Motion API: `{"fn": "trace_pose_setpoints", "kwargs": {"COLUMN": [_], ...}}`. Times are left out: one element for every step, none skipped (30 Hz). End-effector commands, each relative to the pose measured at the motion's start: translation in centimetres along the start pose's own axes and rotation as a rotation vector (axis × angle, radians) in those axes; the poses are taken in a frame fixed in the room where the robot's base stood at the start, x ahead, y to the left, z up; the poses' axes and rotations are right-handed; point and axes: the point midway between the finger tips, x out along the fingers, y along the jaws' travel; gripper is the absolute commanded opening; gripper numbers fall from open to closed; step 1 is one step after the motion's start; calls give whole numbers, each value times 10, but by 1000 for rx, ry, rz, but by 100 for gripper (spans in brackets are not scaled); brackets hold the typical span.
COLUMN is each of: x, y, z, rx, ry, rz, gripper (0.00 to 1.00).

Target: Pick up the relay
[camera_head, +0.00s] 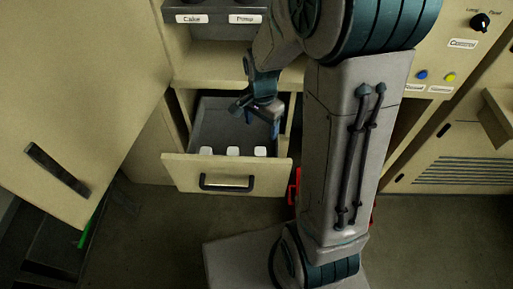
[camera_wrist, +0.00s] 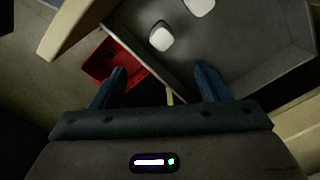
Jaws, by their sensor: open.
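Three small white blocks (camera_head: 233,151) sit in a row just behind the front panel of an open drawer (camera_head: 188,173). They are likely relays, but no marking on them can be read. In the wrist view two white blocks show, one whole (camera_wrist: 161,36) and one cut off by the top edge (camera_wrist: 199,5), on the dark drawer floor (camera_wrist: 235,40). My gripper (camera_head: 257,117) hangs over the right part of the drawer, its blue fingers apart. In the wrist view my gripper (camera_wrist: 161,82) is open with nothing between its fingers, and the blocks lie beyond the fingertips.
A red container (camera_wrist: 117,65) stands on the floor outside the drawer. The drawer has a black handle (camera_head: 228,188). A large cabinet door (camera_head: 75,80) stands open at the left. Bins labelled Cake and Pomace (camera_head: 215,18) are above. A control panel (camera_head: 455,45) is at the right.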

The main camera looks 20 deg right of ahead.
Motion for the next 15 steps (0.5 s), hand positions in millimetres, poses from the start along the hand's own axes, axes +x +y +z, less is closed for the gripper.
{"fn": "trace_pose_setpoints", "kwargs": {"x": [14, 18, 22, 25, 29, 33, 37, 42, 49, 55, 62, 70, 76, 82, 90], "y": [-3, -4, -5, -6, -6, -7, -7, -7, -7, -7, -6, -6, -6, -6, -6], "z": [-2, -2, -3, -3, -3, -3, -3, -3, -3, -2, -2, -2, -2, -2, -2], "rx": [31, 47, 64, 74, 82, 87, 90, 91, 92, 91, 91, 91, 90, 90, 90], "ry": [-6, -8, -10, -12, -13, -13, -14, -15, -15, -15, -16, -16, -16, -16, -15], "rz": [7, 11, 14, 16, 18, 19, 19, 20, 21, 21, 21, 21, 21, 22, 21], "gripper": [69, 69, 69, 69, 69, 69, 69, 69, 69, 69, 69, 69, 69, 69, 69]}}
